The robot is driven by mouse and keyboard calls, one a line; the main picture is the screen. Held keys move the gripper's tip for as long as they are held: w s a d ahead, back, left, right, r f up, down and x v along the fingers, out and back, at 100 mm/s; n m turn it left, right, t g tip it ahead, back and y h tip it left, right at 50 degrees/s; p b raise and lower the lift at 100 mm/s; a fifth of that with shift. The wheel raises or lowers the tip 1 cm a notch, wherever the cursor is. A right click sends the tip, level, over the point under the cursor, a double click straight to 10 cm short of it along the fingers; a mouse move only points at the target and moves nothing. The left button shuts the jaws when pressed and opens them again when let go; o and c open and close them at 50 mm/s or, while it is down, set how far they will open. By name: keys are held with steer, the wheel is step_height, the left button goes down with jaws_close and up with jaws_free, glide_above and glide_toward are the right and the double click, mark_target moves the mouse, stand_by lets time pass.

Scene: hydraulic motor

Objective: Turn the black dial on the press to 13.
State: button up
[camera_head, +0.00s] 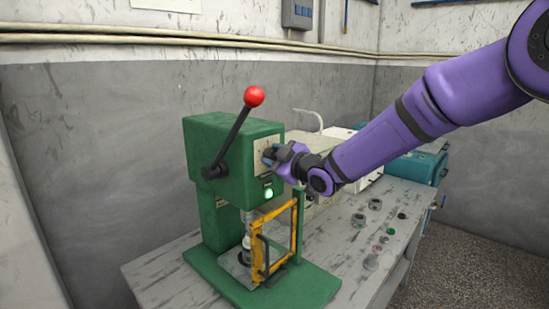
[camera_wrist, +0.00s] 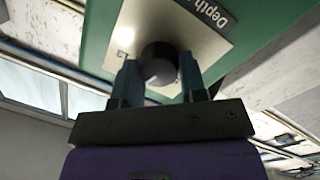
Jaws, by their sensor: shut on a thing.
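The green press (camera_head: 235,150) stands on the workbench, with a pale dial plate on its front face. My gripper (camera_head: 270,155) is at the plate on the press. In the wrist view its two blue-grey fingers (camera_wrist: 159,78) stand on either side of the dial and are shut on it. The dial's pointer or setting cannot be made out.
A lever with a red ball (camera_head: 254,96) rises from the press's left side. A lit green button (camera_head: 268,193) is below the plate. A yellow guard frame (camera_head: 272,243) stands under the head. Small round parts lie on the bench (camera_head: 340,255) at right, near a teal machine (camera_head: 415,166).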

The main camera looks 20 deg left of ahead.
steer(key=m, duration=0.4)
steer(key=m+g, duration=0.1)
steer(key=m, duration=0.3)
steer(key=shift+w+d+h, duration=0.1)
steer(key=shift+w+h, duration=0.05)
steer(key=shift+h, duration=0.15)
steer(key=shift+m, duration=0.3)
steer(key=o, duration=0.9)
steer(key=v, duration=1)
steer(key=shift+d, duration=0.35)
